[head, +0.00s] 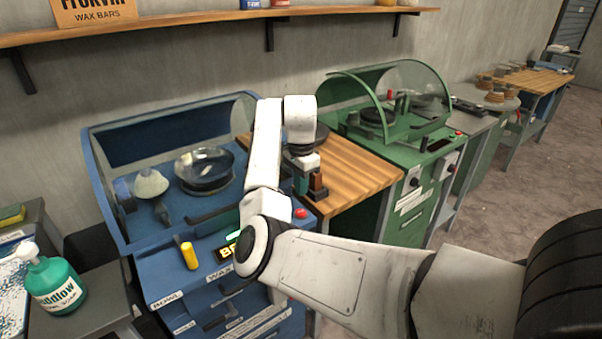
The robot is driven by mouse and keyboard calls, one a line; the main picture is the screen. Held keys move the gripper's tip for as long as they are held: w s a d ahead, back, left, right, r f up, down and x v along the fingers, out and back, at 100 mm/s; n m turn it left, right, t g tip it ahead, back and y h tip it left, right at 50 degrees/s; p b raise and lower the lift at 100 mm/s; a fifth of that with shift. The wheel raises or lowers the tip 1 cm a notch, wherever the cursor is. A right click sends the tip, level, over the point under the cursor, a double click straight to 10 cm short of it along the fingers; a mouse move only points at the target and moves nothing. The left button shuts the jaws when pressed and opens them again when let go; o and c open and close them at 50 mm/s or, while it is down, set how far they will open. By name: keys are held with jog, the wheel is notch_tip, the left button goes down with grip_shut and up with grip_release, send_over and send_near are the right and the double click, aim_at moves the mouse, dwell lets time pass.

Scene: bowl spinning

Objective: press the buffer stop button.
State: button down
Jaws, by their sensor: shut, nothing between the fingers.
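A red button (300,213) sits at the right end of the front console of the blue machine (165,270). I take it for the stop button, though no label beside it can be read. My gripper (308,182) points down above and slightly right of the red button in the picture, near the machine's right edge and the wooden top. It is shut and empty, and looks apart from the button. A green lit part (233,235) and a display (226,251) are partly hidden by my arm. A yellow lever (189,255) stands at the console's left.
A metal bowl (205,170) and a pale cone (151,184) sit inside the blue machine's hood. A wooden worktop (355,170) and a green machine (400,120) stand to the right. A green pump bottle (54,284) stands at the left.

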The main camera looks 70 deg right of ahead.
aim_at(302, 212)
notch_tip(302, 212, down, 7)
jog(key=shift+r+p, duration=0.2)
jog(key=shift+p, duration=0.1)
jog(key=shift+s+a+f, duration=0.15)
jog(key=shift+f, duration=1.05)
jog(key=shift+r+p, duration=0.55)
jog(key=shift+r, duration=0.15)
notch_tip(302, 212, up, 14)
jog(key=p, duration=0.1)
jog(key=shift+w+d+r+p, duration=0.15)
jog(key=shift+w+d+p, duration=0.1)
jog(key=shift+p, duration=0.15)
jog(key=shift+a, duration=0.1)
